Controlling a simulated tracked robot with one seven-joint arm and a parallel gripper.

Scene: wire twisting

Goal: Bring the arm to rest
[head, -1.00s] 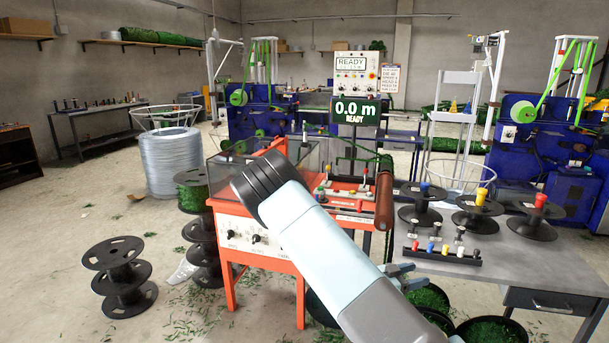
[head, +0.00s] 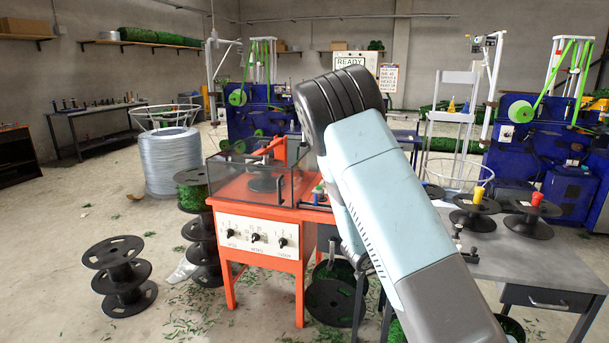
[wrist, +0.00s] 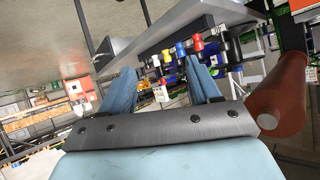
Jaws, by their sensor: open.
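My gripper (wrist: 160,68) shows in the wrist view with its two blue fingers spread apart and nothing between them. In the head view my raised arm hides it. The arm crosses the middle of the head view, its dark rounded joint in front of the control panel. In the wrist view a row of coloured pegs, with a red peg (wrist: 198,42) among them, lies beyond the fingertips. A brown roller (wrist: 278,100) is close at the right of the gripper.
The orange machine (head: 258,241) with clear guards stands left of my arm. The grey table (head: 515,255) at right carries black spools with a yellow knob (head: 478,195) and a red knob (head: 536,197). Stacked empty spools (head: 120,272) stand on the floor at left.

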